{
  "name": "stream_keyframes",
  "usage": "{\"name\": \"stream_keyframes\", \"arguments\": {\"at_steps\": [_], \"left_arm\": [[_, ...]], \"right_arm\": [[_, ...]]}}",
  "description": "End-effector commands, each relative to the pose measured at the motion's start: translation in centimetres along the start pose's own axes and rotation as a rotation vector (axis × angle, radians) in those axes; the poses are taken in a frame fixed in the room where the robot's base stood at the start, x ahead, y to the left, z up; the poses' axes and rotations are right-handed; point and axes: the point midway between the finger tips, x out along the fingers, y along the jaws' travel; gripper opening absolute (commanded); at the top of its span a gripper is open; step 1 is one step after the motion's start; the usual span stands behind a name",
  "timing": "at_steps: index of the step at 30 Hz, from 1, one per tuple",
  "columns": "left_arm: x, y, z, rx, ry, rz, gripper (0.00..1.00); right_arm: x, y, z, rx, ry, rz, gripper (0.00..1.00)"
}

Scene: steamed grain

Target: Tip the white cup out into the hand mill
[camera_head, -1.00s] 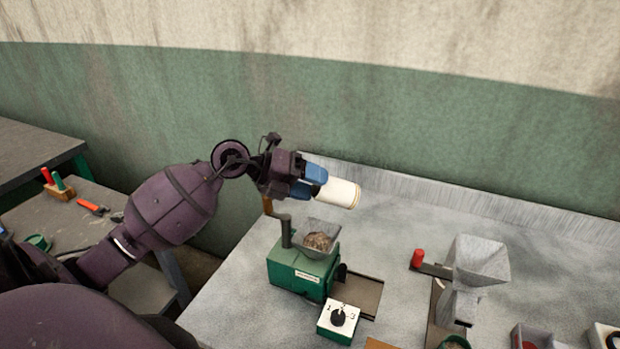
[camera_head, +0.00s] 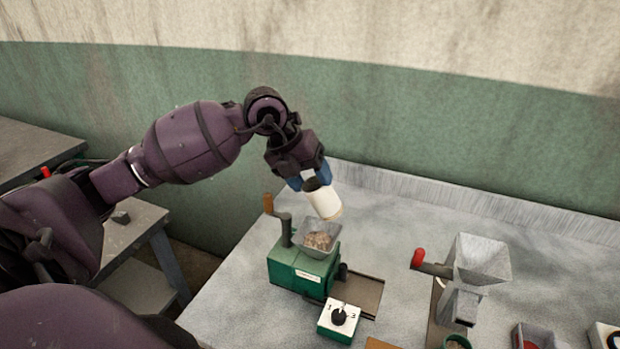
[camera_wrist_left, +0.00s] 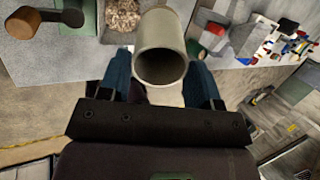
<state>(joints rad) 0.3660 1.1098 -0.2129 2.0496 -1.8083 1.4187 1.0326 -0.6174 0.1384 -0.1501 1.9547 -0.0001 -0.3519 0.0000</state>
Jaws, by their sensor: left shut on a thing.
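My left gripper (camera_head: 308,180) is shut on the white cup (camera_head: 324,203) and holds it in the air just above and behind the green hand mill (camera_head: 300,270). The mill's clear-grey hopper (camera_head: 334,232) holds brownish grain (camera_head: 318,241). The hopper's grain also shows in the left wrist view (camera_wrist_left: 122,14). My right gripper is out of view.
The green mill has a crank with a wooden knob (camera_head: 268,203) beside the hopper. A dial box (camera_head: 338,320) stands in front. A grey mill (camera_head: 480,262) with a red-knobbed crank stands to the right. The bench between the mills is mostly clear.

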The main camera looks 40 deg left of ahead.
Motion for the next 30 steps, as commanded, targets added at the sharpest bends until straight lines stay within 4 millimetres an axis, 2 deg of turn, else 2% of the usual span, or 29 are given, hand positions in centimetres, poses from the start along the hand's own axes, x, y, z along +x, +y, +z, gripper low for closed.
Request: {"name": "stream_keyframes", "arguments": {"at_steps": [18,30], "left_arm": [[-0.81,-0.45,0.23,0.002,0.173,0.425,0.17],[-0.81,-0.39,0.17,0.001,0.183,0.446,0.17]], "right_arm": [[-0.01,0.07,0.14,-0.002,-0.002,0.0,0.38],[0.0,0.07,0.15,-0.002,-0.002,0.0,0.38]]}}
